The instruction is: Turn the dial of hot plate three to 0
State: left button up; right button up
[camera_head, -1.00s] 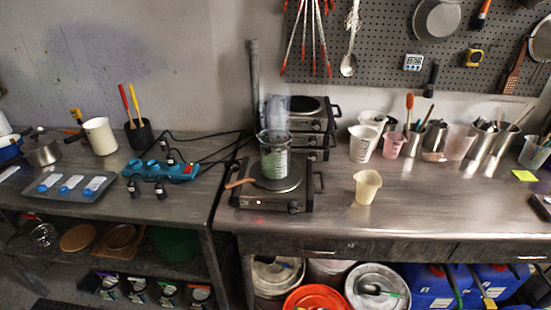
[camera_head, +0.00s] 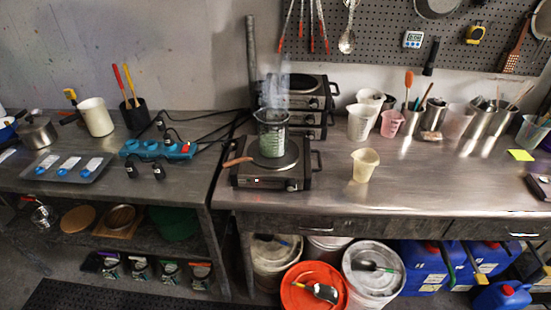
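A hot plate (camera_head: 240,178) stands at the left end of the right-hand metal table. A glass beaker (camera_head: 272,140) with greenish contents stands on its round plate, and pale vapour rises above it. The dial (camera_head: 292,185) is a small dark knob on the right of its front face, and a small red light shows left of it. The dial's setting is too small to read. More hot plates (camera_head: 310,100) are stacked behind it. I cannot tell which one is number three. Neither of my grippers is in view.
A wooden-handled tool (camera_head: 238,162) lies at the hot plate's left edge. A cream jug (camera_head: 365,165) stands to the right. A blue power strip (camera_head: 158,149) with cables lies on the left table. The right table's front (camera_head: 420,190) is clear. Buckets and blue canisters stand below.

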aim_at(290, 185)
jog(key=k, duration=1.2)
jog(key=z, duration=1)
jog(key=i, duration=1.45)
jog(key=u, duration=0.2)
